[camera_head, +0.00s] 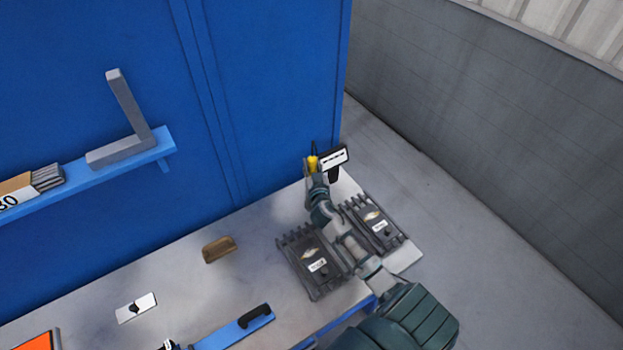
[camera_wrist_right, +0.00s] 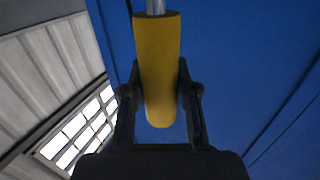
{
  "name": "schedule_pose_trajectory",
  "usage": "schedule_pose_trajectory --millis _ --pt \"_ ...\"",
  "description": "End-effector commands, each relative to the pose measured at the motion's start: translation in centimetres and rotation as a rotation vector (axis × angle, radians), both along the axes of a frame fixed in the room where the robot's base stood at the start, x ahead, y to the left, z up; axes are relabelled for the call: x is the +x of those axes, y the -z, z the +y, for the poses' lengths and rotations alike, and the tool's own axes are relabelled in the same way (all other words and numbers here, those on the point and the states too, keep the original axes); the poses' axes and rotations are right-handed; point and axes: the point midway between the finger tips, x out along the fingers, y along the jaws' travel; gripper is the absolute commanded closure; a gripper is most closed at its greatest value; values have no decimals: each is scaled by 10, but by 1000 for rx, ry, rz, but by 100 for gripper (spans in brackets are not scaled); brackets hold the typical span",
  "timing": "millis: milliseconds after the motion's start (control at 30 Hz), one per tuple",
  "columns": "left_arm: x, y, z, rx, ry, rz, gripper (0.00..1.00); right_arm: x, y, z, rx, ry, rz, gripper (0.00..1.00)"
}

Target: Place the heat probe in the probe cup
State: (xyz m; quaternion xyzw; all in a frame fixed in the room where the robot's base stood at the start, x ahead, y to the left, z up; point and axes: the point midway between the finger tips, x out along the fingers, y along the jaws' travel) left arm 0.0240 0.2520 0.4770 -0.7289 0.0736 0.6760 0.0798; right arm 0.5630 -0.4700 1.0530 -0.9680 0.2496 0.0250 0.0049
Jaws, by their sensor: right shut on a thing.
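The heat probe has a yellow handle (camera_head: 313,163) and, in the wrist view, a metal shaft above that yellow handle (camera_wrist_right: 158,65). My right gripper (camera_head: 315,173) is shut on the handle, one dark finger on each side in the wrist view (camera_wrist_right: 159,90). It holds the probe near the far right end of the bench, beside a small dark-framed white display (camera_head: 335,158). I cannot pick out the probe cup for certain; my gripper and arm cover part of that area. My left gripper is not in view.
Two dark finned units (camera_head: 312,262) and (camera_head: 375,225) lie on the grey bench (camera_head: 185,285) by my right arm. A brown block (camera_head: 218,249), a white card (camera_head: 136,308) and a blue bar with a black handle (camera_head: 235,328) lie left. A blue wall (camera_head: 270,80) stands behind.

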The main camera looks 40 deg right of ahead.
Motion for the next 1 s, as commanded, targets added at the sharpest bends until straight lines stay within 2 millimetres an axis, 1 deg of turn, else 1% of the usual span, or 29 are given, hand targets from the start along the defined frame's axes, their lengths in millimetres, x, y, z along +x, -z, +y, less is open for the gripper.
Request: schedule_pose_trajectory --millis 167,300,467,633,733,767,800,833,1000 --pt "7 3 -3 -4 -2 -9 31 0 20 0 -2 0 1 100" --pt "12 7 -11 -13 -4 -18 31 0 40 1 -1 0 0 100" --pt "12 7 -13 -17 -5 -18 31 0 44 4 -4 -1 -3 100" --pt "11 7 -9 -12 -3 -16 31 0 44 3 -3 -1 -2 100" --pt "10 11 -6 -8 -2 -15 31 0 48 2 -2 -1 -1 100" --pt "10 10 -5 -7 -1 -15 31 0 48 1 -1 -1 0 64" --pt "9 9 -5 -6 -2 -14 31 0 47 1 -1 -1 0 54" --pt "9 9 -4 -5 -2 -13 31 0 47 1 -1 -1 0 47" --pt "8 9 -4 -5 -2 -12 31 0 47 1 -2 -1 -1 47"
